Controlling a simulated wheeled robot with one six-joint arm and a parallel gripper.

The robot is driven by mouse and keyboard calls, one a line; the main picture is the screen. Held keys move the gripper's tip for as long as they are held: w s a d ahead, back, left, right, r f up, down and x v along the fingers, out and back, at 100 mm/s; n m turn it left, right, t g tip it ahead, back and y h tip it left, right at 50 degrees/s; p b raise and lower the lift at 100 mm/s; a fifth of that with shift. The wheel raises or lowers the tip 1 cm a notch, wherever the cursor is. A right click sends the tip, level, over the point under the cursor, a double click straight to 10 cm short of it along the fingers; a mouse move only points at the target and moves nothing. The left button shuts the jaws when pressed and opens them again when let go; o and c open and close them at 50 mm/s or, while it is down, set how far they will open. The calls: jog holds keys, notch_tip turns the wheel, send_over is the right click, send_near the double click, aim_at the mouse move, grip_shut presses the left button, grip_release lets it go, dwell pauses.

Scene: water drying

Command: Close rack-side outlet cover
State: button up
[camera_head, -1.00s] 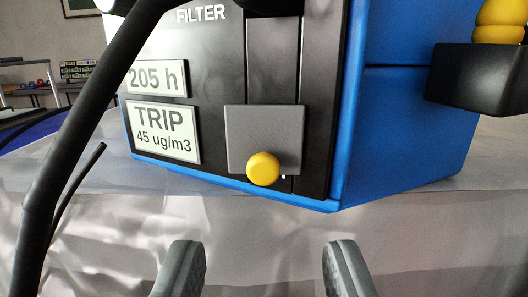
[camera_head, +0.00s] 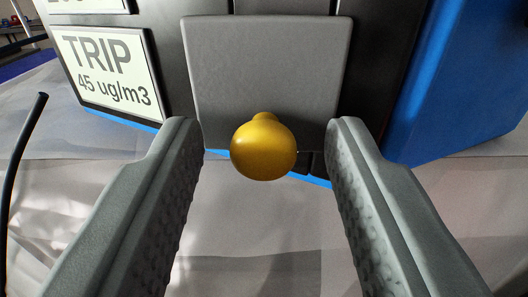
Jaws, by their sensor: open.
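A grey square cover plate (camera_head: 265,70) sits on the black front of a blue machine (camera_head: 470,85). A round yellow knob (camera_head: 264,148) sticks out from the plate's lower edge toward me. My gripper (camera_head: 262,140) is open, with one grey finger on each side of the knob. Both fingertips are near the plate's lower corners. Gaps show between the knob and each finger, so they do not touch it. The upper part of the machine is out of view.
A white label reading TRIP 45 ug/m3 (camera_head: 108,70) is left of the plate. A thin black cable end (camera_head: 42,98) stands at the far left. Pale sheeting (camera_head: 250,235) covers the surface below the machine.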

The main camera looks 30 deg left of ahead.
grip_shut()
jog(key=shift+a, duration=0.15)
jog(key=shift+a+r+m+t+h, duration=0.1)
jog(key=shift+a+m+t+h, duration=0.15)
jog(key=shift+m+h, duration=0.3)
jog(key=shift+a+m+t+h, duration=0.1)
jog(key=shift+m+t+h, duration=0.25)
jog(key=shift+h, duration=0.3)
jog(key=shift+w+a+m+t+h, duration=0.25)
jog(key=shift+m+h, duration=0.45)
jog(key=shift+h, duration=0.35)
jog(key=shift+w+a+m+t+h, duration=0.15)
jog(key=shift+m+t+h, duration=0.2)
jog(key=shift+m+h, duration=0.55)
jog(key=shift+s, duration=0.1)
grip_release()
jog(key=shift+s, duration=0.15)
